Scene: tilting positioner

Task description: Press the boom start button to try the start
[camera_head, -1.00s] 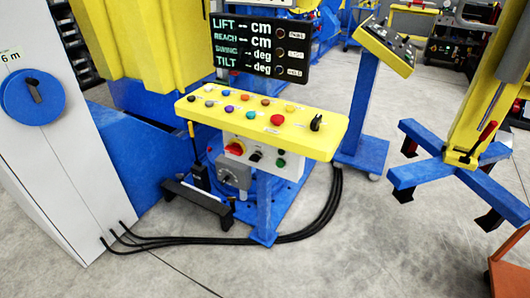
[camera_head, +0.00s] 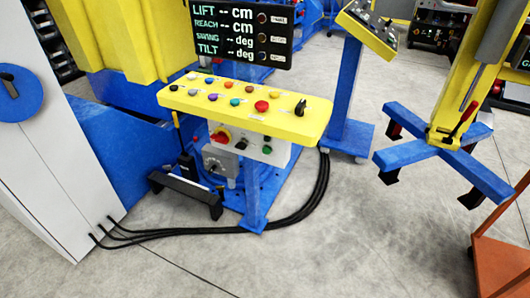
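The yellow control desk (camera_head: 290,125) stands on a blue post in the middle of the view. Its top carries two rows of small coloured buttons, a large red button (camera_head: 261,106) and a black selector knob (camera_head: 300,108) at the right end. On the grey box under the desk are a red and yellow rotary switch (camera_head: 221,136), a black knob (camera_head: 241,145) and a green button (camera_head: 267,149). The labels are too small to read, so I cannot tell which is the boom start button. Neither of my grippers is in view.
A display (camera_head: 241,32) behind the desk shows dashes for lift, reach, swing and tilt. A grey cabinet (camera_head: 50,170) stands left, with black cables (camera_head: 180,236) across the floor. A blue cross-shaped base (camera_head: 440,158) and an orange-brown thing (camera_head: 500,262) are at right. The front floor is clear.

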